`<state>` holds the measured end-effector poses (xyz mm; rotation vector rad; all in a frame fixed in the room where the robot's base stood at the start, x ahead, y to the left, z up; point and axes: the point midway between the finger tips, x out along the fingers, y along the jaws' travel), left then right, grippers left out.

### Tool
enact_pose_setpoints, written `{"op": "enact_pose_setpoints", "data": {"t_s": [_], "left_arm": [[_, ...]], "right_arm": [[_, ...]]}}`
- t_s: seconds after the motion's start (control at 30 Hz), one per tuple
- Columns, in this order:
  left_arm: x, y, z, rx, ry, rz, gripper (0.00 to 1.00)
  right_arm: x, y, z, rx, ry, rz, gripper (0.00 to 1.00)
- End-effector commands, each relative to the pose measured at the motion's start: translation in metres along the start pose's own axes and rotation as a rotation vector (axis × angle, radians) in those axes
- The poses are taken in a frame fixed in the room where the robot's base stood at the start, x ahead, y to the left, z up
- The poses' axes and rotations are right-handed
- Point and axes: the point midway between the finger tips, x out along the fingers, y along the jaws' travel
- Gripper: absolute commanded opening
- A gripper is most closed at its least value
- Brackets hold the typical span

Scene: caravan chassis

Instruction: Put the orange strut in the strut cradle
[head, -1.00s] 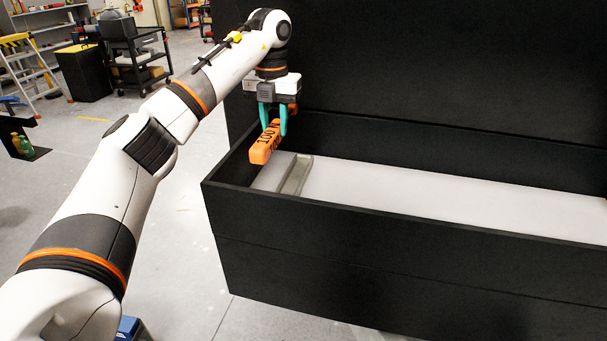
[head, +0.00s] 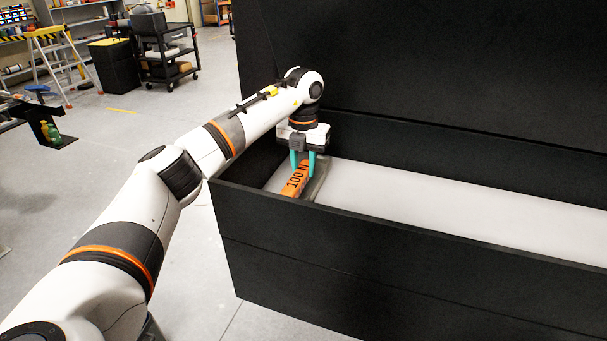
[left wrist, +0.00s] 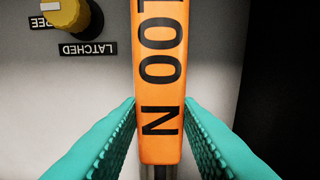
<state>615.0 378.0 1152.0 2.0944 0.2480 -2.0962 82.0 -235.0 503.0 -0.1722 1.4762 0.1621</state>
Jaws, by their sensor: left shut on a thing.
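The orange strut (head: 296,181), marked "100 N", is held between the teal fingers of my left gripper (head: 302,166). In the head view it is down inside the black box, at the box's left end. In the left wrist view the strut (left wrist: 160,70) runs lengthwise between the two fingers, which press its sides. The strut cradle (head: 318,182) seems to be the grey raised piece at that end, partly hidden by the strut and gripper. I cannot tell whether the strut touches it. My right gripper is not in view.
The black box (head: 400,229) has raised walls and a tall black panel behind. Its pale floor (head: 450,205) is clear to the right. A yellow-black knob (left wrist: 66,14) with a "LATCHED" label shows beside the strut in the left wrist view.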

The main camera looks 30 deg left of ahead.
Motion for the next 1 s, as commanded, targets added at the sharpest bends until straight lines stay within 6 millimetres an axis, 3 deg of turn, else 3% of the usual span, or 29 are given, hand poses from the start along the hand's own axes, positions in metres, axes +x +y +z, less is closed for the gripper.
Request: {"op": "enact_pose_setpoints", "data": {"t_s": [0.27, 1.0], "left_arm": [[0.033, 0.000, 0.001, 0.001, -0.002, 0.000, 0.00], [0.046, 0.000, 0.000, 0.000, -0.001, 0.000, 0.00]], "right_arm": [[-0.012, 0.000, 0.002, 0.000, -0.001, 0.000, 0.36], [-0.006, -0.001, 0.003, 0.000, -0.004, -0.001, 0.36]]}}
